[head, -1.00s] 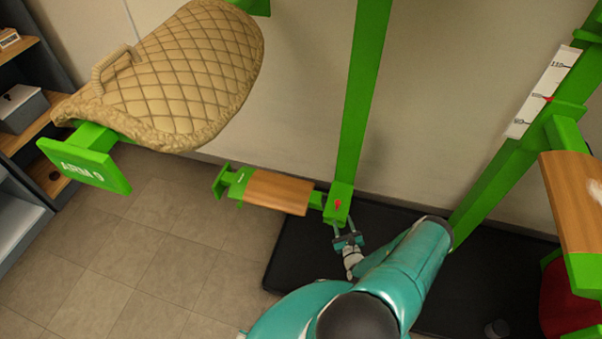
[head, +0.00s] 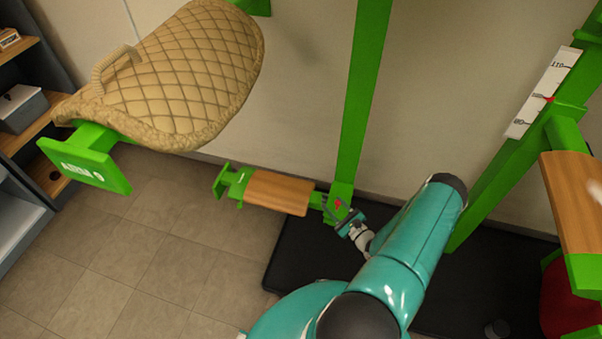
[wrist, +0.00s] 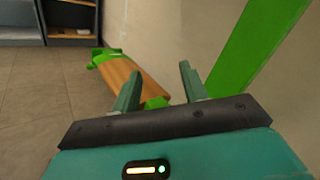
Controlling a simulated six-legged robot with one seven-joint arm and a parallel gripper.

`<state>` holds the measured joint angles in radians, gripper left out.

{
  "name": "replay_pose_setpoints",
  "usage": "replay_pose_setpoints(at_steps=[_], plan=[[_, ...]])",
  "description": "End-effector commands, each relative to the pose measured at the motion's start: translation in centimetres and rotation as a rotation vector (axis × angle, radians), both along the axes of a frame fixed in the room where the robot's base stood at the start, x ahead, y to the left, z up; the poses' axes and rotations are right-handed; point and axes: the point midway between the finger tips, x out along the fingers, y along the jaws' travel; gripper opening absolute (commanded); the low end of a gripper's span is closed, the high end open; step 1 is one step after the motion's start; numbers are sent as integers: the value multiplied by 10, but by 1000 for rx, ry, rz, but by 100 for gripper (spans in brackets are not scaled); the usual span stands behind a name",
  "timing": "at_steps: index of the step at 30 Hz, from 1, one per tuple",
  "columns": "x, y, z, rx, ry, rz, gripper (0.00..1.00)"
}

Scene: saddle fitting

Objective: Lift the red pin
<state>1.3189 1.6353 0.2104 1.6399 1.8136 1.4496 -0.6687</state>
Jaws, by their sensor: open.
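The red pin (head: 338,203) is a small red spot on the green sleeve at the foot of the green upright (head: 358,110) in the head view. My gripper (head: 335,211) is open right at the pin, its fingers reaching in from the lower right. I cannot tell whether they touch it. In the wrist view my gripper (wrist: 160,80) has its two teal fingers apart, with nothing visibly held between them. The pin does not show in the wrist view.
A wood-topped green arm (head: 280,191) runs left from the upright's foot; it also shows in the wrist view (wrist: 133,82). A tan quilted saddle pad (head: 175,75) hangs on another green arm. A black mat (head: 300,255) lies below. A second post with a scale (head: 543,92) stands right.

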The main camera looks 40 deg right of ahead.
Motion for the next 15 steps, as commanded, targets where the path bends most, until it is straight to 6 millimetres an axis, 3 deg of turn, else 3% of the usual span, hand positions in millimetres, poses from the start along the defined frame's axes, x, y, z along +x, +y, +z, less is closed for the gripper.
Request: replay_pose_setpoints(at_steps=[15], plan=[[43, 29, 79, -123, 16, 312, 44]])
